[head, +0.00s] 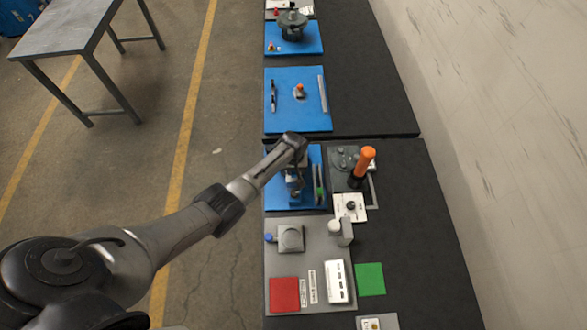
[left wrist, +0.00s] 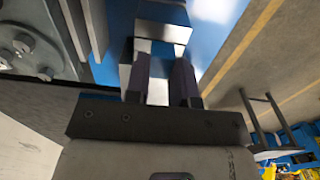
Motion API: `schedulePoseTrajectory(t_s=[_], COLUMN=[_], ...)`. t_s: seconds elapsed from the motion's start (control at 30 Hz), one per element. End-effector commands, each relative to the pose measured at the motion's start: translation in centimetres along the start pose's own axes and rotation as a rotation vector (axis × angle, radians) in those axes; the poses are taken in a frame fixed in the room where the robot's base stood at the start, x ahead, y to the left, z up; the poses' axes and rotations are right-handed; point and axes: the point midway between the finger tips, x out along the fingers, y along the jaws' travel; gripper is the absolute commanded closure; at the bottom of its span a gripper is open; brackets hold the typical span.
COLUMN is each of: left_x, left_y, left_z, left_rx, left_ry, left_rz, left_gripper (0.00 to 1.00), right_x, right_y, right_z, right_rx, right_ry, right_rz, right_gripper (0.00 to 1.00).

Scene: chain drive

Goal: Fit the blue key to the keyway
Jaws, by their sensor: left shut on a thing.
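My left gripper (head: 294,186) points down over the blue board (head: 312,158) in the middle of the bench. A grey metal block (left wrist: 163,22) shows just beyond the fingertips. I cannot make out the keyway. My right gripper is not in view.
A green strip (head: 319,193) is close beside the gripper. A grey fixture board (head: 310,262) lies nearer. The bench's right side is clear.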

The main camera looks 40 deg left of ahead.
Motion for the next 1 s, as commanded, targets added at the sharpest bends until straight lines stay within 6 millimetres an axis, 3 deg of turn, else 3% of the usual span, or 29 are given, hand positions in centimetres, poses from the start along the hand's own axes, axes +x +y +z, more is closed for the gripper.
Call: schedulePoseTrajectory(t_s=[0.83,0.87,1.0], left_x=[2.1,1.9,1.9], left_y=[0.0,0.0,0.0], left_z=[0.0,0.0,0.0], left_rx=[0.0,0.0,0.0], left_ry=[0.0,0.001,0.0], left_rz=[0.0,0.001,0.0], left_gripper=[1.0,0.74,0.61], right_x=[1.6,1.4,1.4], right_y=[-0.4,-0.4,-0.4], right_z=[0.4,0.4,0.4], right_rx=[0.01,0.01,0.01], right_ry=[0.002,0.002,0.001], right_rz=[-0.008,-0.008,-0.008], right_gripper=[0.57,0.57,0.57])
